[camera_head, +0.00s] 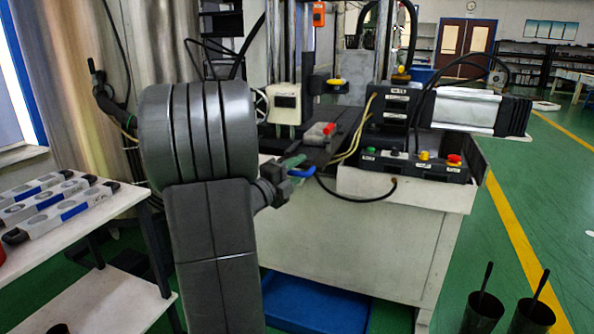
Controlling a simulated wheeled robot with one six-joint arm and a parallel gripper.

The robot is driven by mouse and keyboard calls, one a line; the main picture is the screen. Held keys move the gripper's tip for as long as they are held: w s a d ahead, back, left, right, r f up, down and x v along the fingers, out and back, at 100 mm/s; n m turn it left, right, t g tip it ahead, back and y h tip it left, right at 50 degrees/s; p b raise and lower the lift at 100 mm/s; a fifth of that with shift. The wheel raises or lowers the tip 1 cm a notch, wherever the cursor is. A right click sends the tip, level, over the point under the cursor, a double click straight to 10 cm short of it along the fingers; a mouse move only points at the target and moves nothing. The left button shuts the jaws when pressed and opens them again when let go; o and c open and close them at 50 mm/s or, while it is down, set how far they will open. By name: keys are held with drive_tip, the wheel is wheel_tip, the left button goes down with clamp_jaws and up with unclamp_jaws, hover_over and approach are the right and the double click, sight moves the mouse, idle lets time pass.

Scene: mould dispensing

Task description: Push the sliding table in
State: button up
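The dark surface that looks like the sliding table (345,123) lies on top of the white machine body, running back between the machine's uprights. A grey and red block (320,133) sits on it. My gripper (284,178) is at the machine's front left edge, beside a green and blue part (300,171), possibly a handle. I cannot tell whether my gripper touches or holds this part. My thick grey arm hides the machine's left side and part of the gripper. The fingers are too small and dark to read.
A control box (415,165) with coloured buttons stands on the machine's right front, with loose cables. A white shelf (100,300) and a table of moulds (70,238) stand at left. A blue tray (315,302) lies below. Two dark bins (482,312) stand at lower right. Green floor is open at right.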

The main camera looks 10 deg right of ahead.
clamp_jaws()
drive_tip(key=shift+w+d+r, duration=0.1)
drive_tip(key=shift+w, duration=0.05)
